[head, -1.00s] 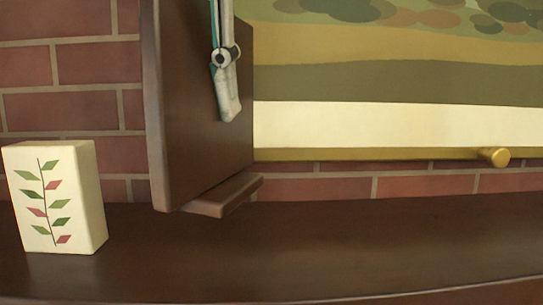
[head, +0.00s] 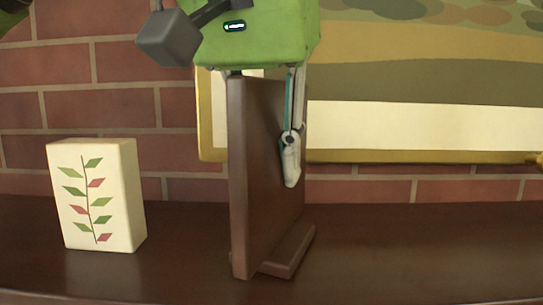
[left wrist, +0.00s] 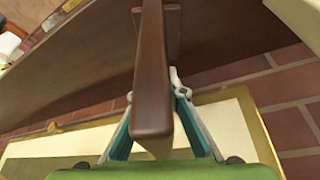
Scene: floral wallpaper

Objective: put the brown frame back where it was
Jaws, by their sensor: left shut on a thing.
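The brown frame (head: 262,180) is a dark upright panel with a short foot (head: 288,252) at its lower back, seen nearly edge-on in the head view. My left gripper (head: 291,165), under a green wrist body, is shut on it from above. In the left wrist view, the frame (left wrist: 152,85) stands between the two fingers of the gripper (left wrist: 152,92). The frame's lower edge is at or just above the dark brown shelf (head: 420,250); I cannot tell if it touches. My right gripper is not in view.
A cream block with a leaf pattern (head: 98,195) stands on the shelf left of the frame, with a gap between. A gold-edged picture (head: 430,130) hangs on the brick wall (head: 100,95) behind. The shelf right of the frame is clear.

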